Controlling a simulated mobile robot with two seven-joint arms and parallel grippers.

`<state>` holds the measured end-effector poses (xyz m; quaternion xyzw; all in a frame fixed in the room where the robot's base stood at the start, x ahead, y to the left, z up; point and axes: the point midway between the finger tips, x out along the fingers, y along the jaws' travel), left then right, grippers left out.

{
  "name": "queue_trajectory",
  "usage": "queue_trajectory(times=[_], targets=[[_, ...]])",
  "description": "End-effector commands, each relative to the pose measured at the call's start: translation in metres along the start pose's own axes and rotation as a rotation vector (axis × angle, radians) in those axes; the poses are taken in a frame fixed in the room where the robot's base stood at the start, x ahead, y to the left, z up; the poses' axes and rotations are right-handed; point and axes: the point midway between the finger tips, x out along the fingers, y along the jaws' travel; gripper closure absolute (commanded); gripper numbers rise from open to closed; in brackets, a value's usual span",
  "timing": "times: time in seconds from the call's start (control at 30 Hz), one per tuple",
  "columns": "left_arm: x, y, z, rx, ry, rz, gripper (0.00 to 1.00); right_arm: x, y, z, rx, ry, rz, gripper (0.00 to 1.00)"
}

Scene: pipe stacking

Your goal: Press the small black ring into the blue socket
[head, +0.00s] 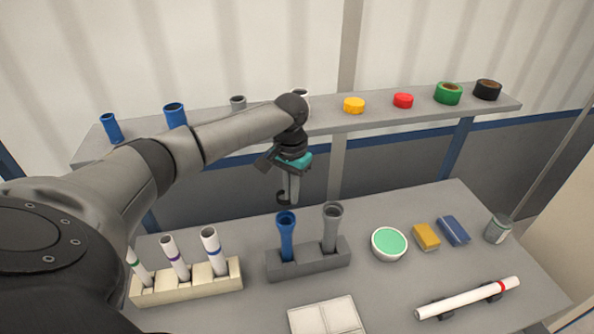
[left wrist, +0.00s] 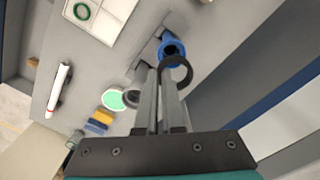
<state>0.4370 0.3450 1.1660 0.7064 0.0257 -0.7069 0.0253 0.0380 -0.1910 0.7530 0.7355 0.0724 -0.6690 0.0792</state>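The small black ring (left wrist: 189,74) is at the fingertips of my left gripper (left wrist: 172,80) in the left wrist view. The fingers look closed on its edge. In the head view the ring (head: 283,199) hangs below my left gripper (head: 293,182), above and slightly behind the blue socket. The blue socket (head: 286,237) stands upright in a dark grey holder (head: 325,261). Its open mouth (left wrist: 171,47) shows just beyond the ring in the left wrist view. The ring partly overlaps the socket there; a gap shows between them in the head view. My right gripper is out of view.
A grey socket (head: 331,226) stands right of the blue one in the same holder. A cream rack (head: 190,284) with white tubes is to the left. A green-filled bowl (head: 389,244), sponges and a jar are right. A shelf (head: 378,119) runs behind. A white tray (head: 325,316) lies in front.

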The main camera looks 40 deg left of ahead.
Motion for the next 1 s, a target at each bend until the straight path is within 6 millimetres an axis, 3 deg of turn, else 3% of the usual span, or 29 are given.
queue_trajectory(times=[0.17,0.4,0.67,1.0], targets=[[-0.002,-0.004,-0.001,-0.001,-0.002,0.0,1.0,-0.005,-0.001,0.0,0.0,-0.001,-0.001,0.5],[0.017,-0.003,-0.001,-0.001,-0.003,-0.001,1.0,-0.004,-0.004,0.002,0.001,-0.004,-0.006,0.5],[0.042,-0.003,-0.001,0.0,0.0,-0.001,1.0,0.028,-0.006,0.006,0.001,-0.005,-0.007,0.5],[0.063,-0.003,-0.001,0.0,-0.001,0.0,1.0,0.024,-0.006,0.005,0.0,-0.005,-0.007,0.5]])
